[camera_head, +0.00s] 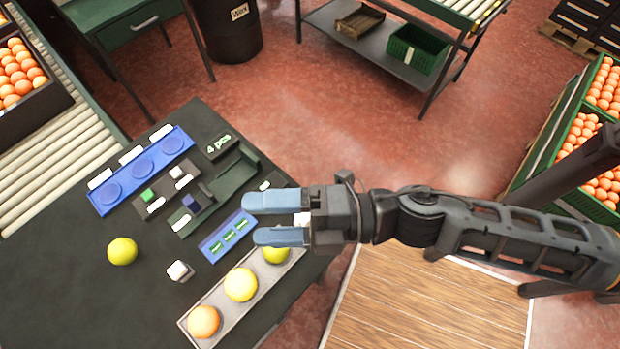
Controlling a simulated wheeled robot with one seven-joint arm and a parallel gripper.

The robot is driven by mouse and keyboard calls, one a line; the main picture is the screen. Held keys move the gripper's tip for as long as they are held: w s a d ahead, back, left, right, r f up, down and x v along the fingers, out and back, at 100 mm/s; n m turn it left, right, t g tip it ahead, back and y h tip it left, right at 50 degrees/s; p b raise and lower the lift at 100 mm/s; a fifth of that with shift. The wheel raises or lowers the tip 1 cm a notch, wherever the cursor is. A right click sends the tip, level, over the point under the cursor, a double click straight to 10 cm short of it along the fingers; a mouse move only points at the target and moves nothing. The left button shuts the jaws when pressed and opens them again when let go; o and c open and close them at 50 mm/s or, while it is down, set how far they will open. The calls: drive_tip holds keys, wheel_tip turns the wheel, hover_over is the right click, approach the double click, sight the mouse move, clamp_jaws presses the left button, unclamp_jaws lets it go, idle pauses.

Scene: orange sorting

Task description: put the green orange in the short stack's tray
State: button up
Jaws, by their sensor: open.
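A yellow-green orange (122,251) lies alone on the dark table at left. A grey tray (184,321) at the front holds an orange fruit (204,322), a yellow one (241,284) and a yellow-green one (276,254), the last partly behind my gripper. My gripper (250,219) is open, its blue fingers pointing left above the table's right side, nothing clearly held between them. Dark trays with white label tags (186,222) sit mid-table, carrying a green block (147,195), a white block (177,173) and a dark blue block (192,202). I cannot tell which stack is short.
A blue tray (102,204) with three round pads lies at the back left. A small blue plate (214,249) with green marks lies left of my fingers. A white block (180,271) stands loose near it. A "4 pcs" sign (218,147) stands behind. The table's left front is clear.

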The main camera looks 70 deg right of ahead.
drive_tip(key=s+d+r+m+h, duration=0.2)
drive_tip(key=s+m, duration=0.3)
drive_tip(key=m, duration=0.4)
drive_tip(key=s+d+r+m+g+h, duration=0.1)
drive_tip(key=s+d+m+h, duration=0.3)
drive_tip(key=m, duration=0.6)
drive_tip(key=s+r+h, duration=0.1)
drive_tip(key=s, duration=0.1)
drive_tip(key=shift+s+d+r, duration=0.25)
drive_tip(key=shift+s, duration=0.05)
drive_tip(key=shift+o, duration=0.4)
drive_tip(key=shift+s+d+r+m+g+h, duration=0.1)
drive_tip(key=shift+s+m+g+h, duration=0.25)
drive_tip(key=shift+m, duration=0.35)
